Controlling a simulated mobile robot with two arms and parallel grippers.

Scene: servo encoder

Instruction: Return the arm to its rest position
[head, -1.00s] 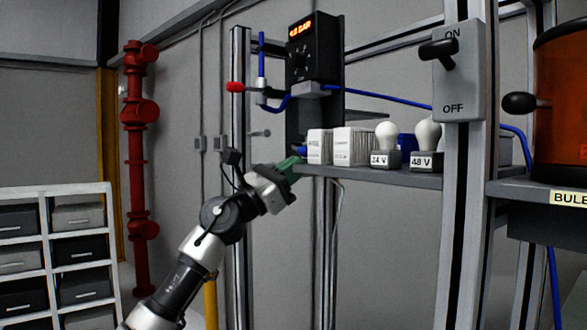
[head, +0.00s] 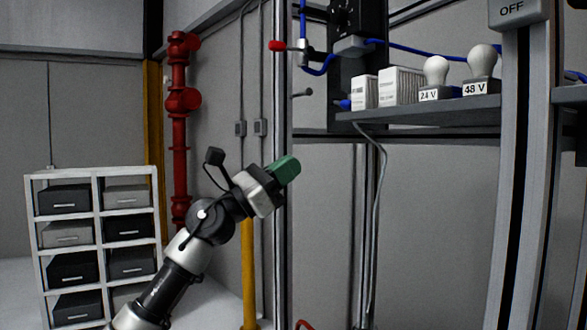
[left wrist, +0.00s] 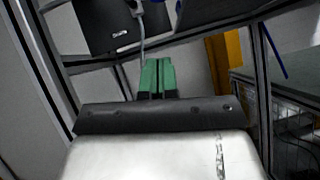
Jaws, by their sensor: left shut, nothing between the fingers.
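My left arm comes in from the lower left in the head view. Its gripper, with green fingers (head: 286,169), is raised, tilted up to the right, and clear of the shelf. In the left wrist view the two green fingers (left wrist: 158,76) are side by side, shut, with nothing between them. My right gripper is not in view.
A grey shelf (head: 450,110) at the upper right holds white boxes (head: 400,86) and bulbs labelled 24 V (head: 436,73) and 48 V (head: 482,65). A metal post stands just behind the gripper. A drawer rack (head: 94,178) and red pipe (head: 182,100) are at left.

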